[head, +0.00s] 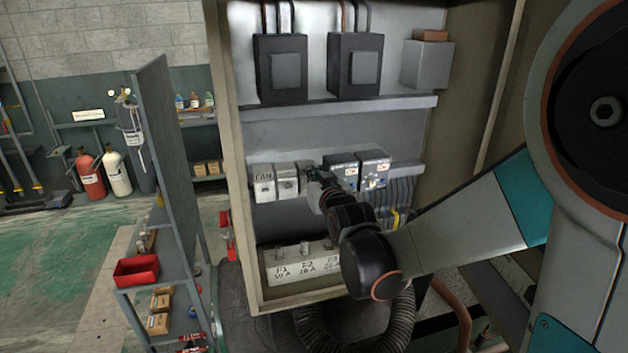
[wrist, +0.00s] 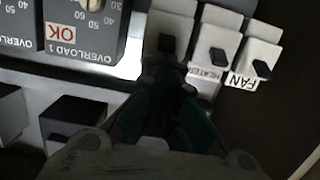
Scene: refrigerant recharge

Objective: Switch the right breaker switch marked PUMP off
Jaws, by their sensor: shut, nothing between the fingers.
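The right breaker, which fits the one marked PUMP, is a pale block with a dark lever, third in a row. In the wrist view its upper part (wrist: 170,25) shows, with the dark lever (wrist: 167,43) right at my fingertips; its label is hidden. In the head view my gripper (head: 318,183) covers most of this breaker (head: 304,172). My gripper in the wrist view (wrist: 168,65) is shut with nothing between the fingers. Its tips are at or very close to the lever; I cannot tell whether they touch.
The FAN breaker (head: 264,186) and HEATER breaker (wrist: 218,40) stand close beside it. On the other side are the overload units (head: 373,168), one marked OK. Fuse block (head: 285,272) sits below. The cabinet's side wall (head: 228,150) bounds the left.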

